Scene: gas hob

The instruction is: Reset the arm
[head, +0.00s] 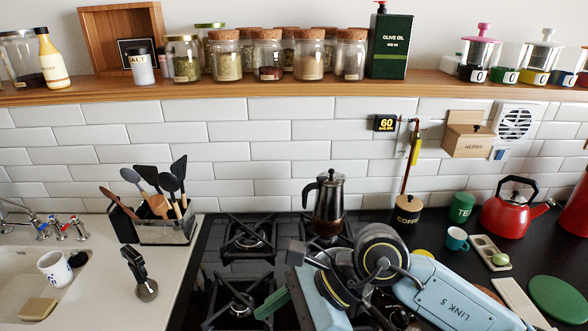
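My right arm (450,292), light blue and marked LINK 5, comes in from the lower right and folds over the right part of the gas hob (224,270). Its dark round joints hide some of the burners and the front of the hob. Grey parts that look like my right gripper (308,254) show just in front of the moka pot (328,203); I cannot tell whether its fingers are open or shut, or whether they touch the pot. The moka pot stands upright on a back burner. My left gripper is not in view.
A green bar (272,304) shows beside the arm. Coffee canister (407,211), green tin (462,206), teal mug (457,239) and red kettle (511,209) stand right of the hob. Utensil rack (165,232), dark-handled tool (141,275) and sink (15,290) are left. Counter left of the hob is partly clear.

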